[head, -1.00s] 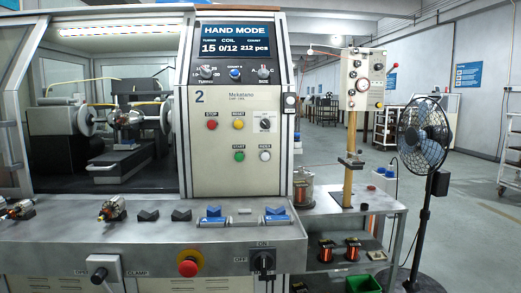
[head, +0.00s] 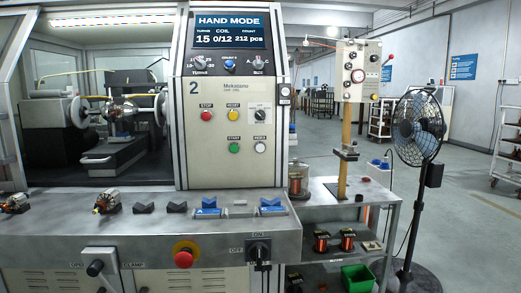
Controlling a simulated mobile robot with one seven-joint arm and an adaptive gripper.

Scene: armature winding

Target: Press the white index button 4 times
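The white index button (head: 260,147) is on the lower right of the machine's beige control panel (head: 225,170). It sits right of the green start button (head: 234,147) and below a small black selector switch (head: 261,115). The display (head: 230,32) above reads HAND MODE, turns 15, coil 0/12, count 212 pcs. My gripper is not in view, and nothing touches the button.
A red stop button (head: 207,115) and a yellow button (head: 233,116) are above the start button. A grey ledge (head: 215,235) with armatures and blocks juts out below, with a red emergency knob (head: 185,254). A fan (head: 418,128) stands at right.

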